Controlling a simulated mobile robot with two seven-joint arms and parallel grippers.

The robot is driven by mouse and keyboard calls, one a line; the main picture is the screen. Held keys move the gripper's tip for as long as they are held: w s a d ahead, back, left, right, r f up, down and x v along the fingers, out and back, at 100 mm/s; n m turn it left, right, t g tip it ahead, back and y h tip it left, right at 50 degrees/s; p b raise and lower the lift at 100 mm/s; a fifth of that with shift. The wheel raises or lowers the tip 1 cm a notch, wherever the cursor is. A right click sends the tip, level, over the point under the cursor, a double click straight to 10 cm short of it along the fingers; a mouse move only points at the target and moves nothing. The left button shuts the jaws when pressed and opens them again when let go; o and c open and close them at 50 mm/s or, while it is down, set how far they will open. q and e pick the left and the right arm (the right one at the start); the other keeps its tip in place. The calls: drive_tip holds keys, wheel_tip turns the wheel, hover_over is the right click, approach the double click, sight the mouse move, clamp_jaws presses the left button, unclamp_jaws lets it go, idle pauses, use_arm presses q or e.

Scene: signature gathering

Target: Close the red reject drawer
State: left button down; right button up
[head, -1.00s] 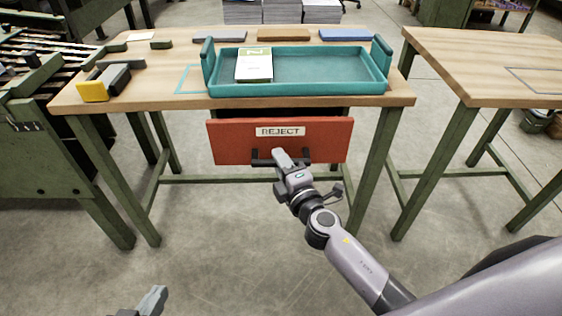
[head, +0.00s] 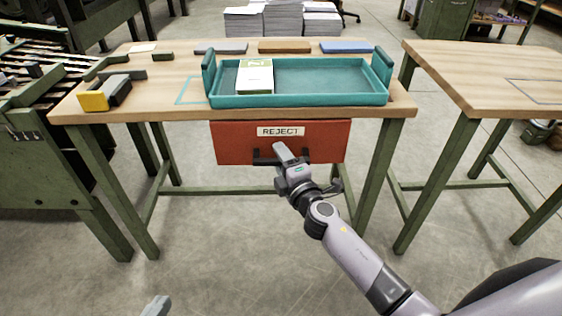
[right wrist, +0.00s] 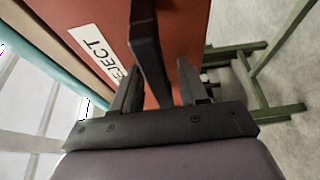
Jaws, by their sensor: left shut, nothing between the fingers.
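The red reject drawer (head: 230,143), labelled REJECT, is under the front of the wooden table (head: 160,108). Its front sits close beneath the tabletop edge, and the head view shows no open drawer interior. Its dark bar handle (head: 262,157) also shows in the right wrist view (right wrist: 146,45). My right gripper (head: 279,150) is at the handle. In the right wrist view its fingers (right wrist: 156,85) stand apart on either side of the bar, with red front visible in the gap.
A teal tray (head: 300,101) with a white-and-green pad (head: 255,77) stands on the tabletop above the drawer. A yellow-and-grey object (head: 95,101) lies at the table's left. A second table (head: 480,75) stands to the right. Floor in front is clear.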

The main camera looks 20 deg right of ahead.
drive_tip(key=shift+s+a, duration=0.1)
drive_tip(key=shift+s, duration=0.65)
use_arm(q)
drive_tip(key=shift+s+a+f+p, duration=0.1)
drive_tip(key=shift+s+a+p, duration=0.15)
drive_tip(key=shift+a+p, duration=0.2)
use_arm(e)
drive_tip(key=shift+s+d, duration=0.25)
drive_tip(key=shift+s, duration=1.2)
drive_tip(key=shift+s+d, duration=0.2)
drive_tip(key=shift+s, duration=1.2)
